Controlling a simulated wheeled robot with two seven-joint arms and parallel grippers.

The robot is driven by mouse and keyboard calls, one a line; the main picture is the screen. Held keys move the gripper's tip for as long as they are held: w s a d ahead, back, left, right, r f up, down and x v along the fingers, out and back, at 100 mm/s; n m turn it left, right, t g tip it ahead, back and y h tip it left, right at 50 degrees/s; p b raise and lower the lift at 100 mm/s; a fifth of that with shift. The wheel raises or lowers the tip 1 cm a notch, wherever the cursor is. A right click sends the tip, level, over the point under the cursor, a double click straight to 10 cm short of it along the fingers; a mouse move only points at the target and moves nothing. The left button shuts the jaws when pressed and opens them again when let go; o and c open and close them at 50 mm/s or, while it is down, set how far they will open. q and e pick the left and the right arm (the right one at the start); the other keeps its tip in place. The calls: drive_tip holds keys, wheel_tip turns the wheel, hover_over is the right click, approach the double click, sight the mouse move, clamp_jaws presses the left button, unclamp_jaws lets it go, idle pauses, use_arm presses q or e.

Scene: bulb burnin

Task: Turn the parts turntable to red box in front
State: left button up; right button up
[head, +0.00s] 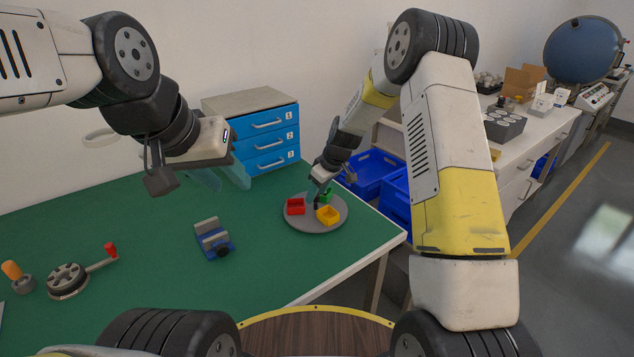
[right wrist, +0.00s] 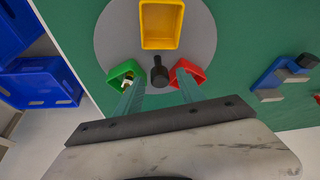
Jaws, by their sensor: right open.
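The grey round turntable (head: 303,224) is at the right end of the green table and also shows in the right wrist view (right wrist: 115,35). On it, the red box (head: 295,206) is at the left, the yellow box (head: 327,216) at the near right, and the green box (head: 327,194) at the far side. My left gripper (head: 222,178) is open and empty above the table.
A blue drawer unit (head: 268,140) stands at the table's back. A blue clamp-like fixture (head: 214,240) lies left of the turntable. A crank with a red handle (head: 70,279) is at the far left. Blue bins (head: 370,173) stand beyond the table's right edge.

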drive_tip(key=shift+c, duration=0.3)
clamp_jaws()
idle(1.2)
